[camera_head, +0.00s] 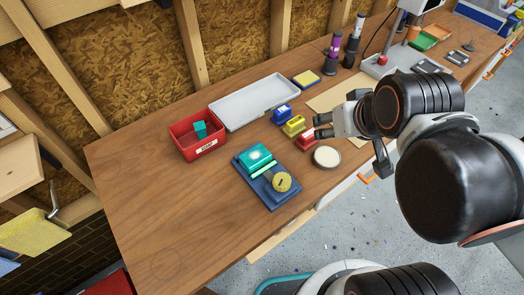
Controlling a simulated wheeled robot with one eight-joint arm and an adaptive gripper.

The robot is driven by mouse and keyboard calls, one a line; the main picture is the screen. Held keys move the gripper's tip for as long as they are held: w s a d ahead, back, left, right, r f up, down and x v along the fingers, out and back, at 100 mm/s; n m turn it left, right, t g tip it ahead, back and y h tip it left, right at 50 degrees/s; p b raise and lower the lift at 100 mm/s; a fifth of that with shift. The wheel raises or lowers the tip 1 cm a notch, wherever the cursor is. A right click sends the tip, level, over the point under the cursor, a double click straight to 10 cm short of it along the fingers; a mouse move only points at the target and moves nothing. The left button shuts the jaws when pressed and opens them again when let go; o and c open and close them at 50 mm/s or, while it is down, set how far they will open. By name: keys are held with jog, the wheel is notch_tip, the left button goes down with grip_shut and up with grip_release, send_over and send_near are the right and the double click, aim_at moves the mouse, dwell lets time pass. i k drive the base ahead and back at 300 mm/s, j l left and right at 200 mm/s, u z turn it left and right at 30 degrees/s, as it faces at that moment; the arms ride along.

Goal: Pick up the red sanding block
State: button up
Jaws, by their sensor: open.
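The red sanding block (305,141) sits on the wooden workbench, at the near end of a short row with a yellow block (294,125) and a blue block (282,113). My gripper (322,126) comes in from the right, low over the bench, with its fingers beside the red block. The fingers are open. Whether they touch the block cannot be told from this view. Part of the red block's right side is hidden by the gripper.
A white round disc (327,157) lies just in front of the gripper. A blue tray (267,193) with teal and yellow items, a red bin (197,146) and a grey tray (253,101) stand left. Bare bench (165,205) is at the left front.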

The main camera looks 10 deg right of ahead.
aim_at(306, 141)
jog(key=k+j+z, duration=0.15)
jog(key=z, duration=0.2)
jog(key=k+z, duration=0.15)
jog(key=z, duration=0.25)
jog(key=k+j, duration=0.05)
